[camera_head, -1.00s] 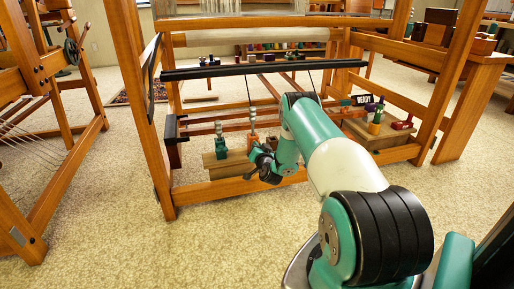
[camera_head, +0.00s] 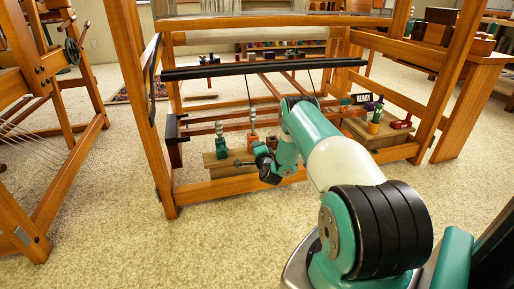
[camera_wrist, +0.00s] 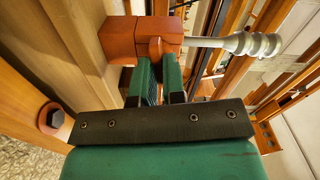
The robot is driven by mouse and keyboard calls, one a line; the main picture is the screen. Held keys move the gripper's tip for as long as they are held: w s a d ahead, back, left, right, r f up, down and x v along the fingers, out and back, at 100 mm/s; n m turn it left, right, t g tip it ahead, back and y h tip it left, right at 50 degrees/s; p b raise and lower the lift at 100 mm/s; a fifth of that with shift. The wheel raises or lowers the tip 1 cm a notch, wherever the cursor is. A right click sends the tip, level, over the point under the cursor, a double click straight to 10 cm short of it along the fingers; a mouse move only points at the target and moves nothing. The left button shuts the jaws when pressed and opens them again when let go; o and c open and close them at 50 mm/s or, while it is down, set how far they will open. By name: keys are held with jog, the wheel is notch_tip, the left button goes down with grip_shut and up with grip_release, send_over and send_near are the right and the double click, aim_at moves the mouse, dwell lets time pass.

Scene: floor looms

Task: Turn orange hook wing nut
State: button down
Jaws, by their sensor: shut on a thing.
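In the wrist view, the orange hook (camera_wrist: 118,38) is a blocky orange body with a grey metal stem sticking out to the right. Its orange wing nut (camera_wrist: 155,47) sits between the green fingers of my gripper (camera_wrist: 158,68), which is shut on it. The finger pads cover part of the nut. In the head view, the orange hook (camera_head: 253,138) stands on the loom's low wooden block, just behind my gripper (camera_head: 252,160). My arm and wrist hide the nut there.
A teal hook (camera_head: 221,147) stands left of the orange one. Black and wooden bars (camera_head: 260,69) of the loom cross above. A wooden box (camera_head: 385,133) with small coloured tools lies to the right. Carpet in front is clear.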

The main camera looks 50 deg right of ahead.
jog(key=shift+m, duration=0.8)
jog(key=c, duration=1.2)
grip_release()
jog(key=p+v, duration=1.7)
jog(key=p, duration=0.4)
jog(key=shift+s, duration=0.25)
